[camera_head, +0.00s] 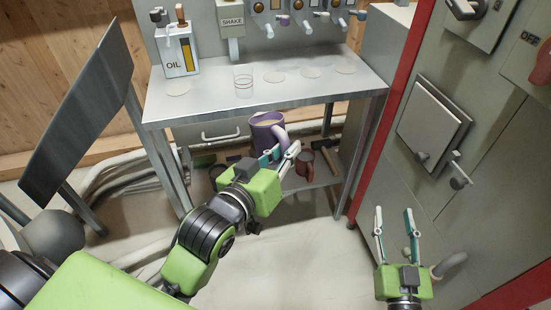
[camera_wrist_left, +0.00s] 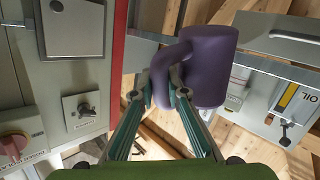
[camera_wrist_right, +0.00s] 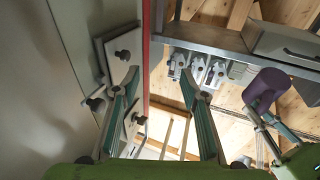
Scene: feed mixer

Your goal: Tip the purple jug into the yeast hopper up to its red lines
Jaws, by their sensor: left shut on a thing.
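The purple jug (camera_head: 266,130) is upright in front of the table, below its top edge, with pale contents showing in its mouth. My left gripper (camera_head: 285,152) is shut on the jug's handle; the left wrist view also shows the jug (camera_wrist_left: 207,65) and its handle between the fingers (camera_wrist_left: 162,85). A clear container with red lines (camera_head: 243,82) stands on the tabletop; I see no label telling whether it is the yeast hopper. My right gripper (camera_head: 393,217) is open and empty in front of the grey cabinet.
The metal table (camera_head: 210,101) bears several pale discs and an oil can (camera_head: 178,55). A SHAKE lever panel (camera_head: 232,20) and several dispensers are behind. A lower shelf (camera_head: 310,181) holds a dark red mug (camera_head: 304,165) and tools. A red post (camera_head: 392,105) and cabinet (camera_head: 480,120) bound the right.

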